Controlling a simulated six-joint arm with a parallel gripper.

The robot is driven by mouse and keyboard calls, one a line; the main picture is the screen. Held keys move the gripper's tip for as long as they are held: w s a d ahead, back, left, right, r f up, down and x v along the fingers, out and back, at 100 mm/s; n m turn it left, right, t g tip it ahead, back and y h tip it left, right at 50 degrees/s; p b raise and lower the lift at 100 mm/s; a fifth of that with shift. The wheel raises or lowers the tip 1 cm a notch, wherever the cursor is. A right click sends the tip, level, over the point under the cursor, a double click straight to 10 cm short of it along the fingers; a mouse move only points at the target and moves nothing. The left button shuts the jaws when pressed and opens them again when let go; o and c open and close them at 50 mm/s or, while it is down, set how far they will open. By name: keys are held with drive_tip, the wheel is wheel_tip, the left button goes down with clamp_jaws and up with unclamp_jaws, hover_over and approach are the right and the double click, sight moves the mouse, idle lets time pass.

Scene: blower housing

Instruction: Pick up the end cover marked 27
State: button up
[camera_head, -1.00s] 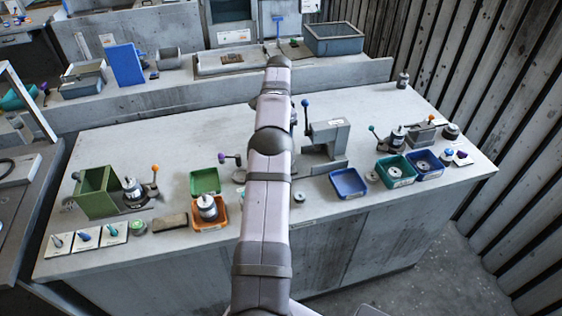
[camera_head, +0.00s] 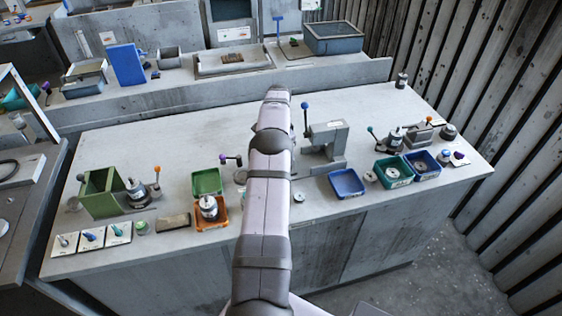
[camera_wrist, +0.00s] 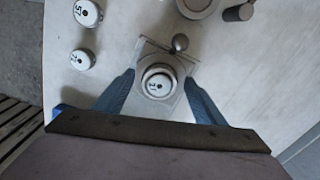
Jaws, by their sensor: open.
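In the wrist view a round white-topped cover (camera_wrist: 157,84) sits on a square grey plate (camera_wrist: 178,108). Its dark rotated marking is too small to read surely; it could be 27. My gripper (camera_wrist: 160,77) has its two blue fingers apart, one on each side of the cover and plate; no contact is clear. In the head view my arm hides the gripper and this spot on the bench.
Two other white-topped round parts, one marked 57 (camera_wrist: 87,12) and one (camera_wrist: 82,60) with an unclear mark, lie at the wrist view's left. A ball-ended knob (camera_wrist: 180,43) stands close beside the cover. The bench (camera_head: 190,130) holds a blue tray (camera_head: 347,184) and a grey press (camera_head: 326,140).

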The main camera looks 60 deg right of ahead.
drive_tip(key=shift+f, duration=0.1)
drive_tip(key=shift+c, duration=0.3)
drive_tip(key=c, duration=1.1)
drive_tip(key=shift+d+r+b, duration=0.1)
drive_tip(key=shift+r+b, duration=0.35)
drive_tip(key=shift+r, duration=0.2)
wheel_tip(320, 180, up, 9)
drive_tip(key=b, duration=0.1)
